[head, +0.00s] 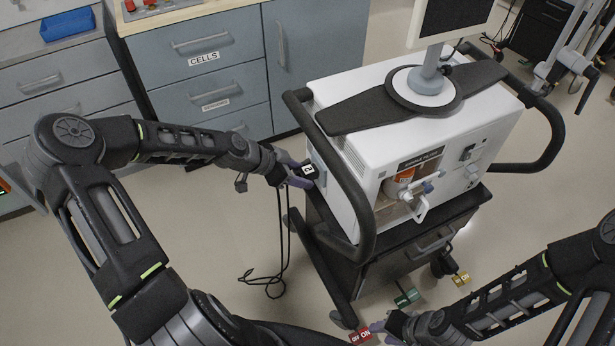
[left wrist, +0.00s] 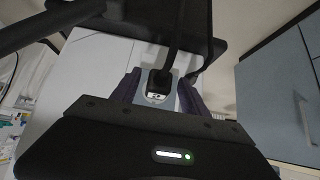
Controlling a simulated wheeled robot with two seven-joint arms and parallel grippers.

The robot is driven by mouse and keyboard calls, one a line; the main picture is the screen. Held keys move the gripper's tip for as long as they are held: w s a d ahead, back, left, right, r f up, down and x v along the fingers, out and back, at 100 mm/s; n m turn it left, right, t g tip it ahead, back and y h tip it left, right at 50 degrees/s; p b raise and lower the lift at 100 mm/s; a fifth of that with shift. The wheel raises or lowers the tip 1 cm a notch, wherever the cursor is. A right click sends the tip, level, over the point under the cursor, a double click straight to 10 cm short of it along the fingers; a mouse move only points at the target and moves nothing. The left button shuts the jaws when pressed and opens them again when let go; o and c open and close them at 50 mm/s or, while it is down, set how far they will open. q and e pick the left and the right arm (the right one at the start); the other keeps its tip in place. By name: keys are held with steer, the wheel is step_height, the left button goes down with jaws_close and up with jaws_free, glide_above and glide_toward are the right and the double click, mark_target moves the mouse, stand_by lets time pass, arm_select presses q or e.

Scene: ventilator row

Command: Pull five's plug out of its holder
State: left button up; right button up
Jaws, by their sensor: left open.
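A black plug (head: 309,169) with a small white label sits at a grey holder (head: 318,160) on the left side of the white ventilator (head: 345,190). The label's number is too small to read surely. My left gripper (head: 300,176) is at the plug. In the left wrist view, the plug (left wrist: 160,82) and its black cord lie between the spread fingers of my left gripper (left wrist: 158,96), with the pale holder (left wrist: 157,100) around the plug's end. My right gripper (head: 383,332) is low at the bottom edge, beside a red ON/OFF tag (head: 362,335); its fingers are mostly hidden.
A black cord (head: 282,240) hangs below the plug to the floor. The cart's black rail (head: 335,160) curves close to my left gripper. Green (head: 406,297) and yellow (head: 460,279) tags lie low by the cart. Grey drawers (head: 210,90) stand behind; the floor at left is clear.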

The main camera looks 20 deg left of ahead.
arm_select(q)
steer(key=shift+c, duration=0.5)
jaws_close()
stand_by(0.5)
stand_by(0.9)
